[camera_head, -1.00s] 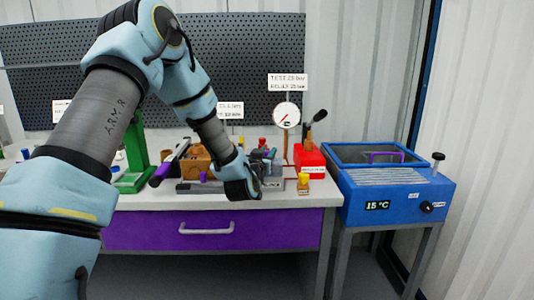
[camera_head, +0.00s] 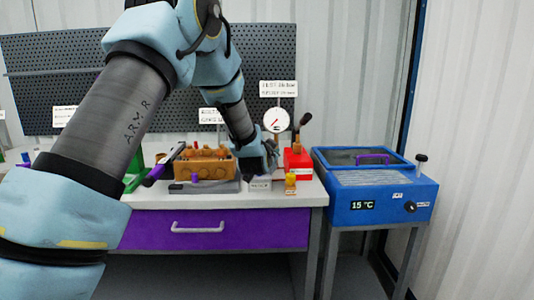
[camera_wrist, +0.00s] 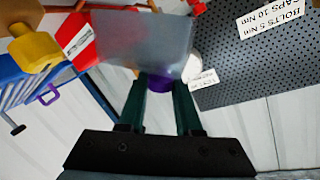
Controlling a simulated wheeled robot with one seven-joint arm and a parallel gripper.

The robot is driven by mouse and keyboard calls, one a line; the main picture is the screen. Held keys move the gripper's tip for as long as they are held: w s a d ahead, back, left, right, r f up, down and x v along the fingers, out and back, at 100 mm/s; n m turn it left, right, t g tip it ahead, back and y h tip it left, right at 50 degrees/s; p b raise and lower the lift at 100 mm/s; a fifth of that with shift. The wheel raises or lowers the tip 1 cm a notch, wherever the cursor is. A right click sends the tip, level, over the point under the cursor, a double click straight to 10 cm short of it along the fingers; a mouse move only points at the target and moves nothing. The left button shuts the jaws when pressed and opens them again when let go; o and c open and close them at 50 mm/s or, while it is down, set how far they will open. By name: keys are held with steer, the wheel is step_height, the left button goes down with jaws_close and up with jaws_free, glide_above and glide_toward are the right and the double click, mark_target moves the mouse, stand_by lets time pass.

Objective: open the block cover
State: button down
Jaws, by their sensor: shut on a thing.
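My gripper (camera_wrist: 159,105) is shut on a purple knob (camera_wrist: 159,84). A smooth grey plate (camera_wrist: 145,38), which looks like the block cover, is just beyond the knob and appears joined to it. In the head view my gripper (camera_head: 262,163) is at the right side of the brown block (camera_head: 207,168), above the bench top. The plate is hard to make out there. Several copper-brown parts show on top of the block. Another purple piece (camera_head: 195,176) shows at the block's front.
A red box (camera_head: 297,162) with a dark lever and a round gauge (camera_head: 276,120) stand right of my gripper. A small yellow part (camera_head: 290,182) is near the bench front. A blue bath (camera_head: 375,185) is further right. A pegboard (camera_head: 60,90) is behind.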

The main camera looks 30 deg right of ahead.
steer(key=s+d+f+m+t+y+p, duration=0.1)
steer(key=s+d+f+m+y+p, duration=0.2)
steer(key=d+m+p, duration=0.4)
steer(key=shift+s+f+m+y+p, duration=0.15)
steer(key=shift+f+m+y+p, duration=0.25)
steer(key=shift+m+y+p, duration=0.85)
steer(key=shift+d+f+n+h+p, duration=0.1)
steer(key=shift+n+h+p, duration=0.15)
steer(key=shift+h+p, duration=0.15)
steer(key=c, duration=0.6)
jaws_free()
steer(key=b+v, duration=0.3)
steer(key=v, duration=0.8)
